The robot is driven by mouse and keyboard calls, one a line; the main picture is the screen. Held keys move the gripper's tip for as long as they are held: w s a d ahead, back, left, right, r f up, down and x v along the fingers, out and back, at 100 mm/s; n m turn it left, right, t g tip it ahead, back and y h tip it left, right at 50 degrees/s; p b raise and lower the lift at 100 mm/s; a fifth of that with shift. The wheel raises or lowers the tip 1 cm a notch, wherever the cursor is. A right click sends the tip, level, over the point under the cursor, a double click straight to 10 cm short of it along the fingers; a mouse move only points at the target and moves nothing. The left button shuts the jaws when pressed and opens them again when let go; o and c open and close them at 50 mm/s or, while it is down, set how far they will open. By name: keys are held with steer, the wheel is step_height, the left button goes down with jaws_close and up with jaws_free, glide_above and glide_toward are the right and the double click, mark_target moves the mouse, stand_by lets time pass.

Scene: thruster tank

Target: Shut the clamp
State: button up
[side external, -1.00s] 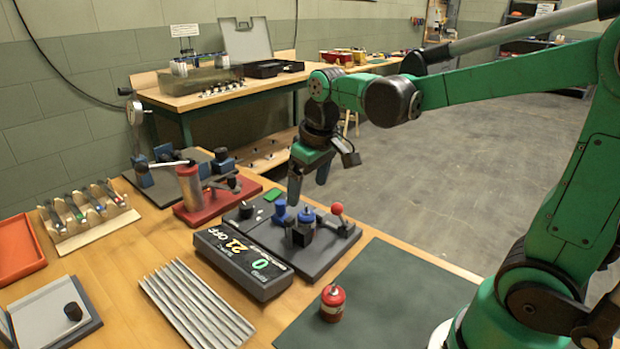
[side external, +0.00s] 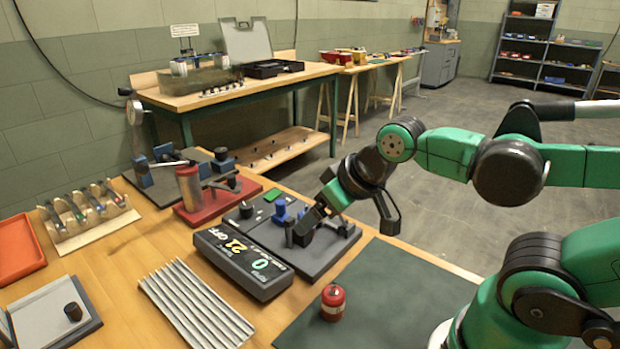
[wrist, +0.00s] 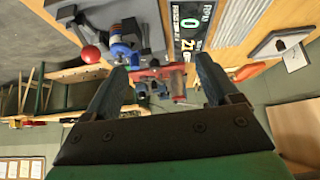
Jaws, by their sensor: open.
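The clamp fixture stands on a dark grey plate (side external: 320,258) at the middle of the bench. Its red ball handle (wrist: 90,54) shows at the upper left of the wrist view, beside a blue-and-silver cylinder (wrist: 121,49). In the side view my gripper (side external: 306,222) is tilted down over the fixture and hides the ball. In the wrist view my gripper (wrist: 162,65) is open, with nothing between its fingers. Whether the fingers touch the fixture cannot be told.
A display box (side external: 243,263) reading 0 and 21 borders the plate. A red fixture with a lever (side external: 217,198) stands left of it. A red canister (side external: 332,302) stands on the dark green mat (side external: 385,300). A ribbed grey tray (side external: 195,305) lies in front.

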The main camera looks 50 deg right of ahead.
steer(key=shift+a+r+g, duration=0.15)
steer(key=shift+a+g, duration=0.1)
steer(key=shift+g, duration=0.05)
steer(key=c, duration=0.7)
steer(key=shift+w+a+r+g+h, duration=0.1)
steer(key=shift+a+r+g+h, duration=0.2)
steer(key=shift+g+h, duration=0.15)
steer(key=c, duration=0.4)
steer(key=a+r+m+g+h, duration=0.1)
steer(key=h, duration=0.1)
steer(key=w+a+r+m+g+h, duration=0.1)
steer(key=r+h, duration=0.1)
steer(key=shift+r+g, duration=0.2)
steer(key=shift+g, duration=0.05)
jaws_close()
steer(key=shift+w+a+r+m+h, duration=0.2)
steer(key=shift+r+m+h, duration=0.25)
steer(key=shift+r+m, duration=0.15)
steer(key=shift+f, duration=0.1)
